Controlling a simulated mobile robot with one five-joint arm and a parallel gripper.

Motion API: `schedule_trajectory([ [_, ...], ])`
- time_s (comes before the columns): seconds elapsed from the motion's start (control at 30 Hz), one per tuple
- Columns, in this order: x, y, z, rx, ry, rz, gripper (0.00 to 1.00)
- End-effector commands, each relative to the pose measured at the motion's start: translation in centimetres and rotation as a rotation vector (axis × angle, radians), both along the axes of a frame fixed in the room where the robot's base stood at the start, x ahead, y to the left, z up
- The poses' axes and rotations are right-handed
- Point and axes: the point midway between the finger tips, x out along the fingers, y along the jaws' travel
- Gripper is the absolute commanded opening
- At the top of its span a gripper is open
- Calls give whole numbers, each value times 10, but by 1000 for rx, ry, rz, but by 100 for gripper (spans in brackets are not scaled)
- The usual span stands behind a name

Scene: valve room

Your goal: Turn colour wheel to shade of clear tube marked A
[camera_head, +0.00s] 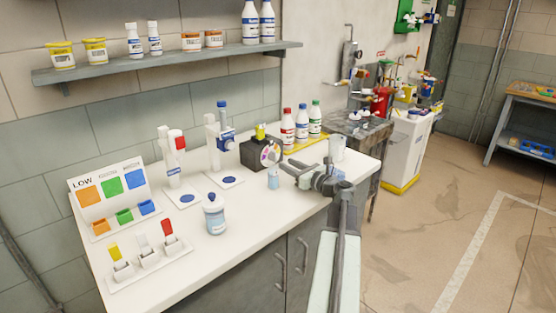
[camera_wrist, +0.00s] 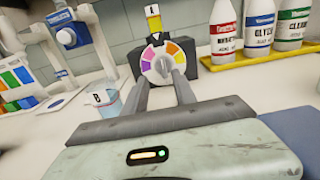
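The colour wheel (camera_wrist: 161,60) is a pale disc with yellow, orange, pink and purple patches on the front of a black box (camera_wrist: 200,55). It also shows in the head view (camera_head: 270,154). A tube with yellow liquid (camera_wrist: 153,22) stands in the top of the box; its white label is too small to read surely. A clear vessel marked B (camera_wrist: 104,101) with pale blue liquid stands to the left of my fingers. My gripper (camera_wrist: 163,80) points at the wheel, its fingers apart at the wheel's lower part. Whether they touch it cannot be told.
White, red-capped, blue-capped and green-capped bottles stand on a yellow tray (camera_head: 307,143) right of the box. Two white stands (camera_head: 172,160) and a blue-capped bottle (camera_head: 214,214) are to the left. A white cup (camera_head: 337,147) stands near my arm. The counter's front (camera_head: 250,235) is clear.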

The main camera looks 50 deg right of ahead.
Motion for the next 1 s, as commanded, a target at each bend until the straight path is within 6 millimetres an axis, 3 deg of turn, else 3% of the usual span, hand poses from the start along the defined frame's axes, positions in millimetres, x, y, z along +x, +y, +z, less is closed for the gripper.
schedule_trajectory([
  [0.3, 48, -15, 0, -1, 0, -16, 33],
  [0.67, 56, -17, 0, -1, 0, -23, 33],
  [0.7, 56, -17, 0, -1, 0, -23, 30],
  [0.8, 56, -17, 0, -1, 0, -23, 2],
  [0.93, 56, -17, 0, -1, 0, -23, 0],
  [0.97, 52, -4, 0, -1, 0, -25, 0],
  [1.0, 54, -10, 0, -2, 0, -23, 0],
])
